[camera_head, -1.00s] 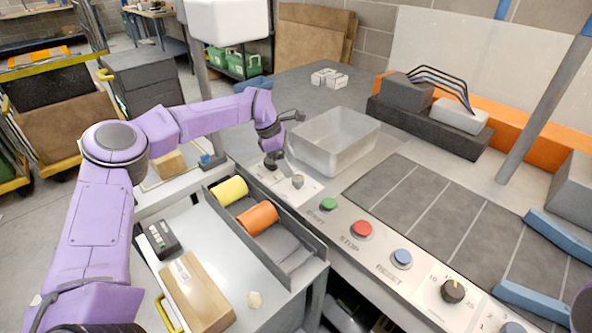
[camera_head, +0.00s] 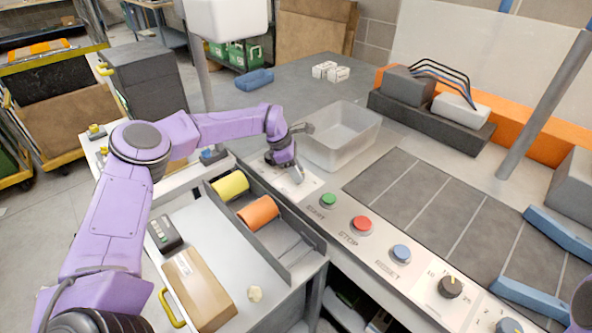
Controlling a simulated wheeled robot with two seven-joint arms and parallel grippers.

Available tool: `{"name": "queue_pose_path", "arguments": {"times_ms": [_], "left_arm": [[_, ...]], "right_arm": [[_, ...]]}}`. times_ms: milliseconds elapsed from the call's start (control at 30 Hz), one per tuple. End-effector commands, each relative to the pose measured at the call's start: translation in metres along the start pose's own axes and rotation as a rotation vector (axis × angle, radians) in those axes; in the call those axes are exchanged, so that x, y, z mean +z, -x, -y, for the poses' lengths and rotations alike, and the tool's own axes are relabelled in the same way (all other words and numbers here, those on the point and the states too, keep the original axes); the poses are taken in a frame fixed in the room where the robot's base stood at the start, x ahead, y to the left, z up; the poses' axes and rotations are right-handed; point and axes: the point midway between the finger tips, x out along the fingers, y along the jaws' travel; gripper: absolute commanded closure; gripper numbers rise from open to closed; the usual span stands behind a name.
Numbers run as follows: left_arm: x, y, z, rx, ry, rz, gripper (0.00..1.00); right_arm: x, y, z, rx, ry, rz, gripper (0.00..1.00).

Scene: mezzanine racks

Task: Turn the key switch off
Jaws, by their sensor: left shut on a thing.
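The key switch (camera_head: 298,179) is on the pale plate at the left end of the control panel (camera_head: 320,185), left of the green START button. It is small and mostly hidden by my left gripper (camera_head: 293,170), so I cannot tell which way the key points. My left gripper reaches down onto the switch from the upper left and is shut on it. Of my right arm only a purple part shows at the right edge; its gripper is out of view.
Green START (camera_head: 328,199), red STOP (camera_head: 361,224) and blue RESET (camera_head: 400,253) buttons line the panel, then a black dial (camera_head: 451,287). A translucent bin (camera_head: 340,140) stands just behind my gripper. A tray (camera_head: 289,249) with yellow and orange rolls is in front.

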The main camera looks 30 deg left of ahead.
Motion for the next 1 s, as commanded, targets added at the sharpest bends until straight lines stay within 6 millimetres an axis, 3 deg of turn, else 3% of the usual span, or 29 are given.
{"name": "queue_pose_path", "arguments": {"times_ms": [367, 1000], "left_arm": [[-0.002, -0.004, 0.001, 0.069, 0.16, 0.002, 0.89], [0.0, -0.005, 0.004, 0.298, 0.71, 0.001, 0.89]], "right_arm": [[0.011, -0.028, 0.003, 0.0, 0.0, 0.0, 1.0], [0.036, -0.088, 0.008, 0.0, 0.0, 0.0, 1.0]]}}
